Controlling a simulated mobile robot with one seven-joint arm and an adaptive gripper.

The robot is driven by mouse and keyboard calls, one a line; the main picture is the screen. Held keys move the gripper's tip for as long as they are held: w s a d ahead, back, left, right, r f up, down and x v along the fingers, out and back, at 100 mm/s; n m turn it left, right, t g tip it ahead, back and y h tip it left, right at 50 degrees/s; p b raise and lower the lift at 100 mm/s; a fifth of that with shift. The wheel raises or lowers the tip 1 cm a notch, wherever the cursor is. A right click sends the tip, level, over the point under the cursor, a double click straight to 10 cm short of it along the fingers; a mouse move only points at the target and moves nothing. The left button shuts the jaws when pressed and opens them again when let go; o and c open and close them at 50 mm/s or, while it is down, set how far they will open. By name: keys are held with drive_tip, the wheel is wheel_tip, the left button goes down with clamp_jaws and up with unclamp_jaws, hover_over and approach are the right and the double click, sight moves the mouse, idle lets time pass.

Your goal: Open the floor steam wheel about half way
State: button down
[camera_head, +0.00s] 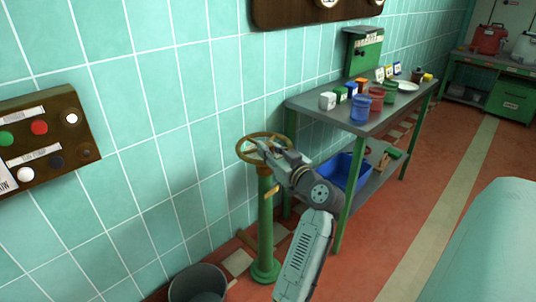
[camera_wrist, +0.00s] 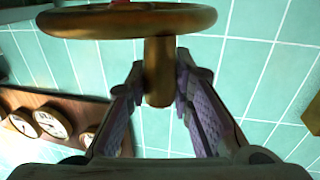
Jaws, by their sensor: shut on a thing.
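The brass steam wheel (camera_head: 240,149) lies flat on top of a green floor column (camera_head: 265,220) beside the tiled wall. My gripper (camera_head: 264,148) reaches over the wheel from the right. In the wrist view the wheel's rim (camera_wrist: 110,22) crosses the top of the picture, seen nearly edge-on. A short brass handle (camera_wrist: 159,60) joins the rim, and my gripper (camera_wrist: 159,98) is shut on it with one finger on each side. The far end of the handle shows between the fingertips. The wheel's hub is hard to make out.
A green workbench (camera_head: 315,117) with pots and boxes stands right of the wheel, a blue bin (camera_head: 347,171) on its lower shelf. A grey bucket (camera_head: 198,283) stands left of the column's foot. A button panel (camera_head: 45,138) is on the wall.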

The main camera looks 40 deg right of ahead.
drive_tip(key=shift+w+a, duration=0.1)
drive_tip(key=shift+w, duration=0.05)
drive_tip(key=c, duration=1.4)
unclamp_jaws()
drive_tip(key=s+a, duration=0.2)
drive_tip(key=s, duration=0.9)
drive_tip(key=shift+s+a, duration=0.15)
drive_tip(key=shift+s, duration=0.25)
